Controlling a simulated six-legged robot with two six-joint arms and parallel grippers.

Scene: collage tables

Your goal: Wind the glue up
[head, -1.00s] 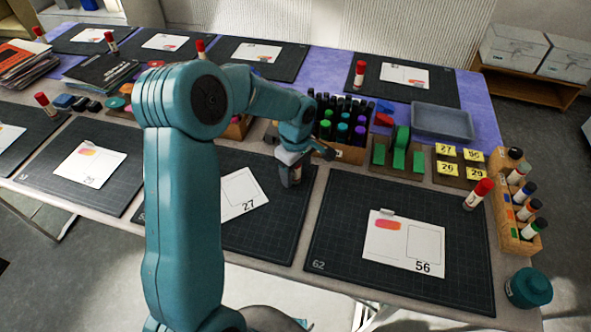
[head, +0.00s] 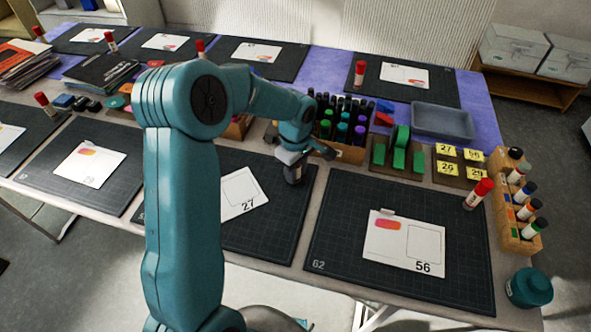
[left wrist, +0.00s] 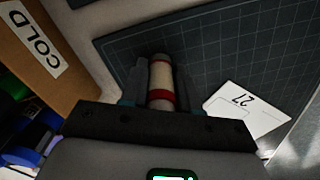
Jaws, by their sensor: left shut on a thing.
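My left gripper (head: 293,160) is low over the dark cutting mat (head: 268,238) that bears card 27 (head: 240,196). In the left wrist view its fingers (left wrist: 160,88) are shut on a glue stick (left wrist: 160,75), pale with a red band. The glue stick's lower part also shows in the head view (head: 294,176), dark in shadow below the gripper. It looks upright on or just above the mat; I cannot tell which. Its far end is in shadow, so the glue itself cannot be made out. My right gripper is not in view.
A wooden box of markers (head: 345,152) stands just behind my gripper; a box labelled COLD (left wrist: 40,45) is close in the wrist view. A mat with card 56 (head: 404,241) lies to the right, with another red-capped glue stick (head: 479,194) and a marker rack (head: 518,205).

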